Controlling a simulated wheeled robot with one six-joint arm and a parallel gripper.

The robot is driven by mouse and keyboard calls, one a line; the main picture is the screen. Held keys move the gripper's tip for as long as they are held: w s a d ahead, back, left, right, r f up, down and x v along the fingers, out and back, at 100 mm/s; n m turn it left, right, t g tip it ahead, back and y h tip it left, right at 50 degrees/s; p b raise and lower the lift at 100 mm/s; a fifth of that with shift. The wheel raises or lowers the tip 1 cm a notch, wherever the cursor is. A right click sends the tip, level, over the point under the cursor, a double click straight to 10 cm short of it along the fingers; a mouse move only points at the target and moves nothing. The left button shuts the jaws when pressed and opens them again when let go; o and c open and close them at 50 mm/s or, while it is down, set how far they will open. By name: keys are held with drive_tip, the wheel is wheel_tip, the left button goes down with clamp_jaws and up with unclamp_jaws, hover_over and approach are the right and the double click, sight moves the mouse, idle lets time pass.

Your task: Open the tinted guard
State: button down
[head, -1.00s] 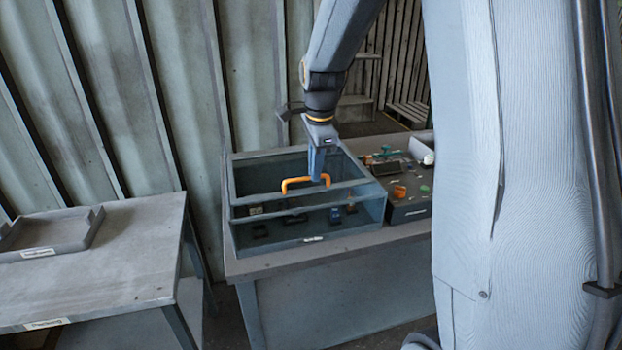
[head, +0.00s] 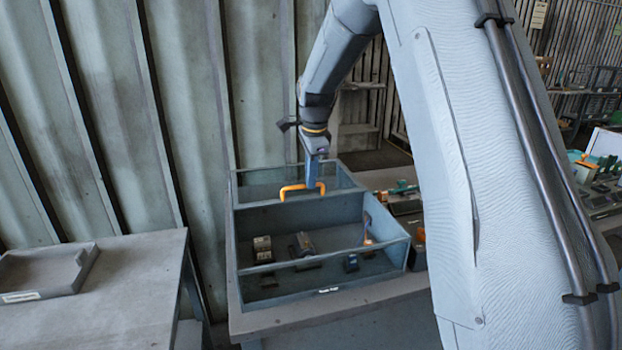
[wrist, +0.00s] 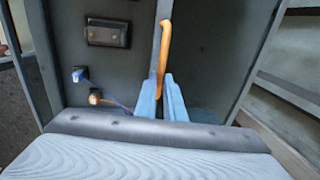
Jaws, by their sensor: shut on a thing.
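The tinted guard (head: 262,183) lies over the rear part of an open-fronted grey housing (head: 345,284) on a bench. Its orange handle (head: 284,193) stands at the guard's front edge, and it also shows in the wrist view (wrist: 165,45). My gripper (head: 313,188) points down and is shut on the handle near its right end; its blue fingers also show in the wrist view (wrist: 161,92). The front part of the housing is uncovered, and several small components show clearly inside. My gripper hides part of the handle.
A dark component (wrist: 107,33) sits inside the housing. A side table (head: 110,290) with a shallow grey tray (head: 45,270) stands at the left. Small parts (head: 405,190) lie on the bench right of the housing. A corrugated wall (head: 110,110) rises behind.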

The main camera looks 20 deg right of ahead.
drive_tip(key=shift+d, duration=0.1)
drive_tip(key=c, duration=1.8)
unclamp_jaws()
drive_tip(key=shift+c, duration=0.2)
wheel_tip(320, 180, up, 8)
drive_tip(key=s+b, duration=0.1)
drive_tip(key=b, duration=0.1)
drive_tip(key=shift+s+f, duration=0.15)
drive_tip(key=shift+s, duration=0.15)
